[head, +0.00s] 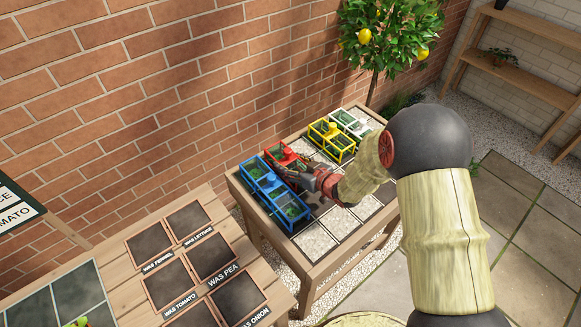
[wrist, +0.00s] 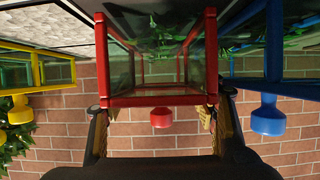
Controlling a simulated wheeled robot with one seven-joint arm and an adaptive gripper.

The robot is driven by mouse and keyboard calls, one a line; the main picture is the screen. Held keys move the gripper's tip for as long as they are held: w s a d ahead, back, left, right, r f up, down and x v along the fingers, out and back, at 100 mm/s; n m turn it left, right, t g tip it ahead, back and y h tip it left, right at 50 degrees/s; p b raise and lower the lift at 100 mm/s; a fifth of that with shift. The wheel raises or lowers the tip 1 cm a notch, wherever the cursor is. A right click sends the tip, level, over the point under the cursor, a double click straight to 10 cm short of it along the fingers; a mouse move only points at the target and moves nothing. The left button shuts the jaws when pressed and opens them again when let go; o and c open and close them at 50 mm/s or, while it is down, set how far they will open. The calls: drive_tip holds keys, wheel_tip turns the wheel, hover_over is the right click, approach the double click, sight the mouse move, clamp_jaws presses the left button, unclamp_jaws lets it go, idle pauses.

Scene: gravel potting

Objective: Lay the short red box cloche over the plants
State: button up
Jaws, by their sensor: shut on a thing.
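The red box cloche (head: 281,152), a red frame with clear panes and a round red knob, is on the planting table between the blue and yellow cloches. In the wrist view, which is upside down, the red cloche (wrist: 160,101) fills the middle with its knob hanging down in the picture. My gripper (head: 306,173) has its fingers on either side of the frame in the wrist view (wrist: 160,115) and is shut on it. Green plants (wrist: 240,42) show behind the panes. I cannot tell whether its bottom edge touches the table.
A blue cloche (head: 272,190) stands close on the left, a yellow cloche (head: 331,139) on the right and a white one (head: 348,121) farther back. Pale gravel squares (head: 316,240) in front are bare. A brick wall (head: 150,95) runs behind. A second table with dark labelled panels (head: 150,240) stands left.

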drive_tip(key=shift+f, duration=0.2)
drive_tip(key=shift+f, duration=0.15)
drive_tip(key=o, duration=1)
